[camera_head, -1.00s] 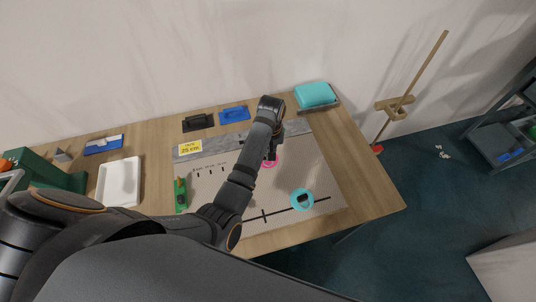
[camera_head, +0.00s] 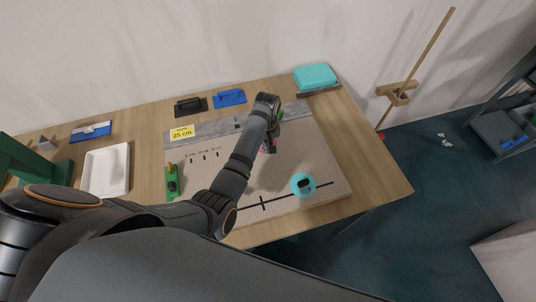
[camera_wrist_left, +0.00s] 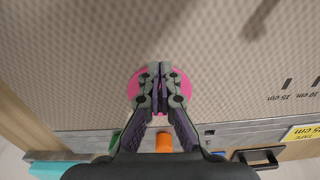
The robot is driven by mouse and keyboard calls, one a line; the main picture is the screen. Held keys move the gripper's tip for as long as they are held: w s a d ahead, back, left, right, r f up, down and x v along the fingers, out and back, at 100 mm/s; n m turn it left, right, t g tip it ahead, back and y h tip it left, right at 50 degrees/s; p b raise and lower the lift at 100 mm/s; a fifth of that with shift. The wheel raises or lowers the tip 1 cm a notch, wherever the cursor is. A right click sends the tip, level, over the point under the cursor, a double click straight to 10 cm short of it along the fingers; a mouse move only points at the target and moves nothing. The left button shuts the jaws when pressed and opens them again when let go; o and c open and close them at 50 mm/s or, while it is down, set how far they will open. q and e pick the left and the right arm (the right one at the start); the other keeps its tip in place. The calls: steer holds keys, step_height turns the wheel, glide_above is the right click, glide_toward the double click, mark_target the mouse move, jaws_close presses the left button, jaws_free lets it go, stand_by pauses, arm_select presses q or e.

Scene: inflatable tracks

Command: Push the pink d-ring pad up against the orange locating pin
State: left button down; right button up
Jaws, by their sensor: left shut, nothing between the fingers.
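The pink d-ring pad (camera_wrist_left: 132,88) lies flat on the textured mat (camera_wrist_left: 70,60) in the left wrist view. My left gripper (camera_wrist_left: 161,70) is shut and empty, its fingertips over the middle of the pad and hiding much of it; I cannot tell whether they touch it. The orange locating pin (camera_wrist_left: 163,142) shows at the grey strip, below the pad in that view, with a gap between them. In the head view my left gripper (camera_head: 268,147) hides most of the pad, and the pin is not visible. My right gripper is not in view.
A teal round pad (camera_head: 309,179) with a black piece lies on the mat near a black line. A green tool (camera_head: 171,190) lies at the mat's left, beside a white tray (camera_head: 93,175). Black (camera_head: 190,107) and blue (camera_head: 229,97) handled tools stand behind the grey strip.

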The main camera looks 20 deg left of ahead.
arm_select(q)
steer(key=shift+w+a+f+b, duration=0.25)
steer(key=shift+w+a+b, duration=0.2)
steer(key=shift+w+b, duration=0.2)
steer(key=shift+w+a+r, duration=0.1)
steer(key=shift+w+r, duration=0.05)
steer(key=shift+r, duration=0.05)
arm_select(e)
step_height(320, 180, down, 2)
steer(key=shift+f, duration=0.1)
arm_select(q)
steer(key=shift+r, duration=0.1)
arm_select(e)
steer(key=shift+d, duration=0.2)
arm_select(q)
steer(key=w+a, duration=0.2)
steer(key=w, duration=0.1)
steer(key=w+a+b, duration=0.1)
steer(key=w, duration=0.1)
steer(key=shift+d, duration=0.1)
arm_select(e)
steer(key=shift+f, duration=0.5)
arm_select(q)
steer(key=shift+s, duration=0.1)
